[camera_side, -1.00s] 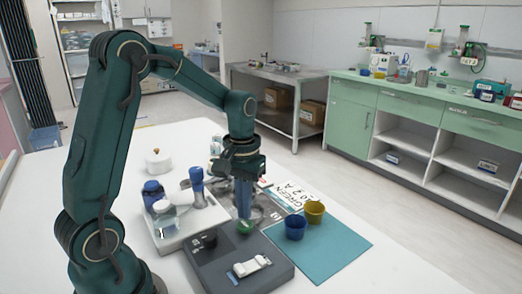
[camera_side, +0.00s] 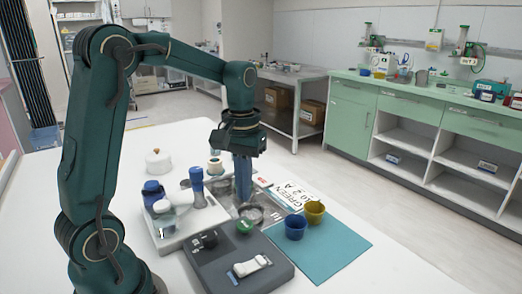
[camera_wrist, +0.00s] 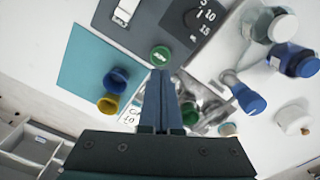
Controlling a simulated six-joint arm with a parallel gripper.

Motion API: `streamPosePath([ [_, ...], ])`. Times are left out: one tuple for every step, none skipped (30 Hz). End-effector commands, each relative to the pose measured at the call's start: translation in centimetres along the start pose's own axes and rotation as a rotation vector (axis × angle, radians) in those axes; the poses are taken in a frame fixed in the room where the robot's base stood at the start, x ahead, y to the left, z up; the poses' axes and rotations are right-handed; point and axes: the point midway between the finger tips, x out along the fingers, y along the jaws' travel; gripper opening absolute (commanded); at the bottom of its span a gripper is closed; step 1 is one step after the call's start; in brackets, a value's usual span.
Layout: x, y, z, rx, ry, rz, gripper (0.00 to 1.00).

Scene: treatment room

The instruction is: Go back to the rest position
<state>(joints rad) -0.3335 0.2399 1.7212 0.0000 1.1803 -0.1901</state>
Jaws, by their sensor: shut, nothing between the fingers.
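My gripper (camera_side: 242,203) points down above the table, with its blue fingers together and nothing between them. In the side view its tips are over the metal dish area, just behind the grey device (camera_side: 208,273) and its round green button (camera_side: 244,227). In the wrist view my gripper (camera_wrist: 161,72) shows shut fingers, with the green button (camera_wrist: 161,56) just beyond the tips. I cannot tell the exact height of the tips above the table. No marker of a rest position shows.
A blue cup (camera_side: 296,228) and a yellow cup (camera_side: 314,212) stand at the teal mat (camera_side: 335,255). Blue-capped bottles (camera_side: 153,191) stand on a white tray (camera_side: 176,243) to the left. A white jar (camera_side: 158,162) stands farther back. The table's left front is clear.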

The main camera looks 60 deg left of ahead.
Motion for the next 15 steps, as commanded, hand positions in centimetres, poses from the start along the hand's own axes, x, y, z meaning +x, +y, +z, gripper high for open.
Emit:
streamPosePath([
  [-0.47, 0.01, -0.05, 0.0, 0.004, 0.001, 0.0],
  [-0.67, 0.01, -0.03, 0.0, 0.003, 0.001, 0.0],
  [-0.88, 0.0, -0.02, 0.0, 0.003, 0.001, 0.0],
  [-0.99, 0.0, 0.0, 0.0, 0.002, 0.0, 0.0],
  [-1.07, 0.0, 0.03, 0.0, 0.001, 0.0, 0.0],
  [-1.13, -0.01, 0.05, 0.0, 0.0, 0.0, 0.0],
  [-1.16, -0.01, 0.06, 0.0, 0.0, 0.0, 0.0],
  [-1.16, -0.01, 0.06, 0.0, -0.001, 0.0, 0.0],
  [-1.16, -0.01, 0.06, 0.0, -0.001, 0.0, 0.0],
  [-1.15, -0.01, 0.06, 0.0, -0.001, 0.0, 0.0],
  [-1.14, -0.01, 0.06, 0.0, -0.001, 0.0, 0.0],
  [-1.14, -0.01, 0.06, 0.0, -0.001, 0.0, 0.0],
  [-1.14, 0.0, 0.06, 0.0, -0.001, 0.0, 0.0],
  [-1.15, 0.06, 0.08, 0.003, 0.0, 0.0, 0.0],
  [-1.34, 0.22, 0.11, 0.009, 0.007, 0.002, 0.0],
])
